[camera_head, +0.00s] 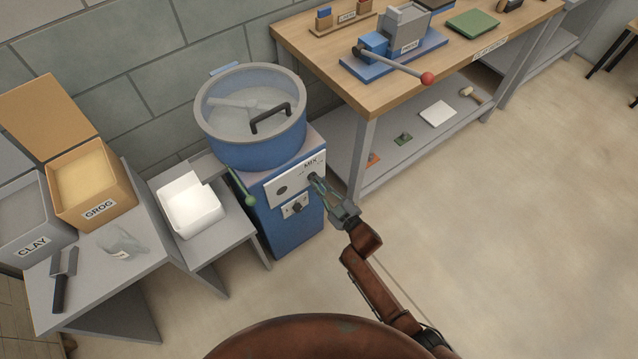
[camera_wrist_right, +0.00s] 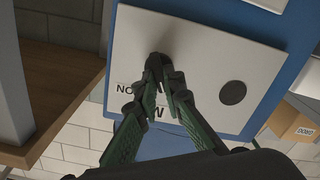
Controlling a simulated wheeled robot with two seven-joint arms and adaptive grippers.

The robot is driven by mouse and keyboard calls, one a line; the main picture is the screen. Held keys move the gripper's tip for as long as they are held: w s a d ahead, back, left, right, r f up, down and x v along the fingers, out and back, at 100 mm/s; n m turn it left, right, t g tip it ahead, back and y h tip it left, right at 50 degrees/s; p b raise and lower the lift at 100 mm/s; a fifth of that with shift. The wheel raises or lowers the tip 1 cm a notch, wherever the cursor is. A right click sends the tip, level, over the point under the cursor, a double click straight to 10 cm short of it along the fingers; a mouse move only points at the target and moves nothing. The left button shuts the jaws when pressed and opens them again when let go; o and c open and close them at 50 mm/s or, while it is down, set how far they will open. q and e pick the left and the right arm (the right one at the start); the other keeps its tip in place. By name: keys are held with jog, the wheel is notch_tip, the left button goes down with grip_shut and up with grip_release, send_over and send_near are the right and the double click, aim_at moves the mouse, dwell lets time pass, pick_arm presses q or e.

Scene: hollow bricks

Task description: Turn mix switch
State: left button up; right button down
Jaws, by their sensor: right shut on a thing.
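The blue mixer (camera_head: 290,222) stands against the wall, with a white control panel (camera_head: 290,184) on its front labelled MIX. My right gripper (camera_head: 315,181) reaches the panel from the right and is shut at the mix switch, right by the MIX label. In the right wrist view the panel (camera_wrist_right: 205,55) fills the middle, upside down. The two fingers (camera_wrist_right: 165,72) meet on the switch, which they mostly hide. A dark round knob (camera_wrist_right: 232,92) sits beside it, apart from the fingers. My left gripper is not seen.
A lidded blue drum (camera_head: 250,138) sits on top of the mixer, with a green-tipped lever (camera_head: 249,199) at its left. A white tub (camera_head: 191,212) and a GROG box (camera_head: 90,190) stand left. A wooden workbench (camera_head: 385,92) stands right. The floor in front is clear.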

jog(key=shift+n, duration=0.4)
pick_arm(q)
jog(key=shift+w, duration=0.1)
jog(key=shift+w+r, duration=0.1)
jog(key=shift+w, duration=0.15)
pick_arm(e)
jog(key=shift+n, duration=0.3)
jog(key=c, duration=2.2)
grip_release()
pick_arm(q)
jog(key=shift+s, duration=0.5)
pick_arm(e)
jog(key=shift+o, duration=0.8)
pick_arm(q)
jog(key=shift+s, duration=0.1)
